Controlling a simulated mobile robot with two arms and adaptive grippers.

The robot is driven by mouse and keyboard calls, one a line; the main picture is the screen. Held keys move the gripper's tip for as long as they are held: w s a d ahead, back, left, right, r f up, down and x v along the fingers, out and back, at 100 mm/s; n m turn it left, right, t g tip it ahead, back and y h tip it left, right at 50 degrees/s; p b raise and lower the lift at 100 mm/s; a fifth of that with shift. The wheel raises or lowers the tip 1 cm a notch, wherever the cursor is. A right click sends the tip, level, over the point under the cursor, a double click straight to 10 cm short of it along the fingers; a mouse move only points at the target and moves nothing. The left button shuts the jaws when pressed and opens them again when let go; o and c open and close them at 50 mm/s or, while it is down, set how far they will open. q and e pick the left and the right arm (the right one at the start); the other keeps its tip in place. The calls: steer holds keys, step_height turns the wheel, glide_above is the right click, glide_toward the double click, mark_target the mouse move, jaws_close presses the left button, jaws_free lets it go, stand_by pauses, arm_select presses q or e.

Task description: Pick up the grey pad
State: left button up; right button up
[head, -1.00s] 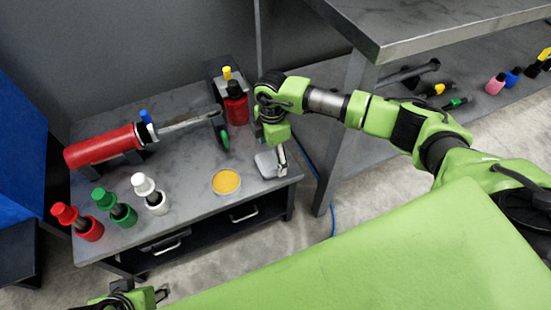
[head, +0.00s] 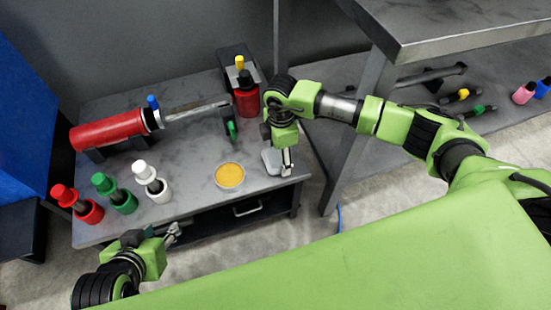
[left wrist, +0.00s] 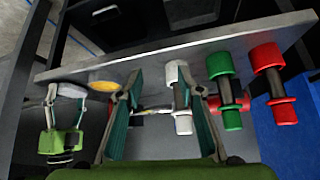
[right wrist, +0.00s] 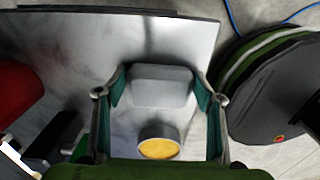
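The grey pad (head: 270,160) lies on the grey bench top near its right front edge. My right gripper (head: 287,163) points down at the pad and partly hides it in the head view. In the right wrist view the pad (right wrist: 160,86) shows between the two spread fingertips of my right gripper (right wrist: 161,90). The gripper is open; I cannot tell whether a finger touches the pad. My left gripper (head: 174,235) is off the bench's front edge. In the left wrist view its fingers (left wrist: 161,82) are wide apart with nothing between them.
A yellow-topped round dish (head: 230,175) sits just left of the pad. Red (head: 77,204), green (head: 115,193) and white (head: 151,181) bottles line the left front. A tall table leg (head: 348,140) rises right.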

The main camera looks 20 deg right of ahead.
mark_target(280, 162)
steer(key=c, duration=0.3)
steer(key=shift+r, duration=0.3)
step_height(280, 162, up, 2)
steer(key=shift+r+p, duration=0.1)
steer(key=shift+p, duration=0.5)
steer(key=r, duration=0.1)
steer(key=s+r+p, duration=0.1)
steer(key=s+r, duration=0.1)
steer(key=shift+a+r, duration=0.15)
steer(key=shift+a, duration=0.15)
arm_select(q)
steer(key=s+a+g+y+p, duration=0.1)
steer(key=s+a+g+p, duration=0.2)
steer(key=s, duration=0.5)
step_height(280, 162, down, 7)
steer(key=w+g, duration=0.1)
steer(key=shift+d, duration=0.4)
arm_select(e)
steer(key=s+a+r, duration=0.3)
steer(key=s+r, duration=0.4)
steer(key=s, duration=0.4)
steer(key=shift+s, duration=0.3)
